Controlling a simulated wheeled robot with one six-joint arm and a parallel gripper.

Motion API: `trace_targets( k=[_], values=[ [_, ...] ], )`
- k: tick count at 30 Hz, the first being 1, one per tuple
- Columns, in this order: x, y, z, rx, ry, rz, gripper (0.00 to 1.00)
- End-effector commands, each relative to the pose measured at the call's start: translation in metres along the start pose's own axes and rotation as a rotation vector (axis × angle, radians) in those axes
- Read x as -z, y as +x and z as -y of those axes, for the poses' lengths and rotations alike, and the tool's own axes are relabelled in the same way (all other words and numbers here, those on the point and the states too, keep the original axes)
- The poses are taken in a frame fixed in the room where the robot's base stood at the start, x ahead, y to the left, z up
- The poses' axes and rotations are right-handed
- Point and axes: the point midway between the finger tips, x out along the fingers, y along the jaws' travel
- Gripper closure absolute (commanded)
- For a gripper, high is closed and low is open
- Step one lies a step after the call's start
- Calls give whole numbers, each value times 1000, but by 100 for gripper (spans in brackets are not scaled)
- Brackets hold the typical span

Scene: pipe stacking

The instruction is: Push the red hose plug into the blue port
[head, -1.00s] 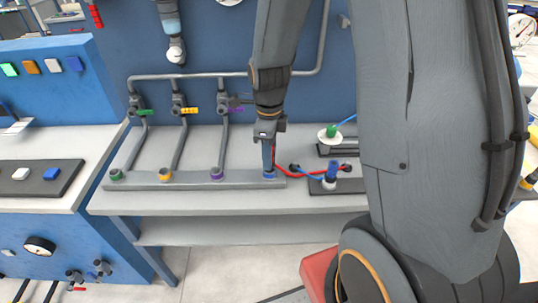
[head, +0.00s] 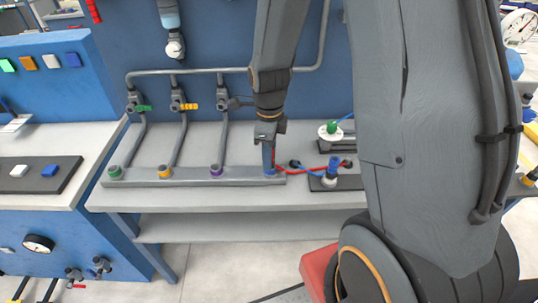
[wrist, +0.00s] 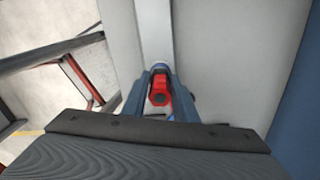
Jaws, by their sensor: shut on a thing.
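My gripper (head: 268,156) is at the right end of the grey port rail, pointing down. Its blue fingers are shut on the red hose plug (wrist: 159,94), which shows between them in the wrist view. The head view shows the red hose leaving the fingers to the right. The blue port (head: 269,174) is directly below the fingertips; its blue rim also shows just beyond the plug in the wrist view (wrist: 160,66). The fingers hide most of the plug and port in the head view, so I cannot tell how deep the plug sits.
The rail (head: 190,178) also has green (head: 115,172), yellow (head: 164,172) and purple (head: 216,170) ports. Right of my gripper, a dark base (head: 348,182) carries a blue-topped fitting (head: 332,166). A green-topped fitting (head: 332,128) stands behind it. The bench front is clear.

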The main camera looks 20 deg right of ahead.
Motion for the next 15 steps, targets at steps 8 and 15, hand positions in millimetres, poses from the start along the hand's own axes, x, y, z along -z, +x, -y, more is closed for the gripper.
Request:
trace_targets(
  k=[8,15],
  values=[
    [0,-1,0,1,0,1,52],
    [0,-1,0,1,0,0,52]
  ],
)
